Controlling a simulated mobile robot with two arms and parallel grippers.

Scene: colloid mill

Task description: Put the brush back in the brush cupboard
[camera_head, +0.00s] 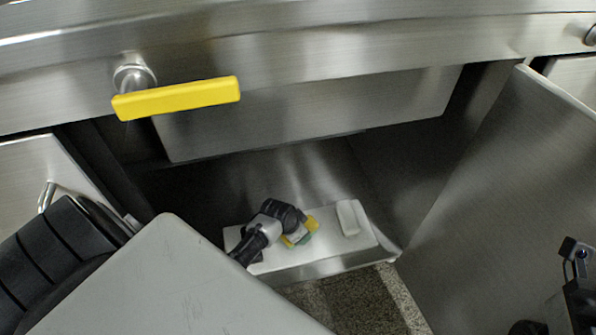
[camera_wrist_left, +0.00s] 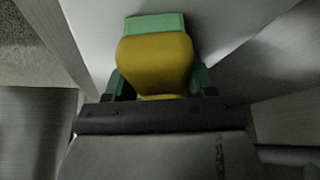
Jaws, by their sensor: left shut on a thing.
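The brush shows as a yellow and green block (camera_head: 300,232) inside the open cupboard (camera_head: 405,165), over a pale shelf (camera_head: 345,248). My left gripper (camera_head: 288,228) reaches into the cupboard and is shut on the brush. In the left wrist view the brush's rounded yellow part (camera_wrist_left: 155,62) and green part (camera_wrist_left: 155,24) sit between the fingers. I cannot tell whether the brush touches the shelf. A black part of my right arm shows at the lower right edge, but its fingers cannot be made out.
A white block (camera_head: 348,217) sits on the shelf, right of the brush. The open cupboard door (camera_head: 500,190) stands at the right. A yellow lever handle (camera_head: 178,98) juts out above the opening. Speckled floor (camera_head: 355,300) shows below the shelf.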

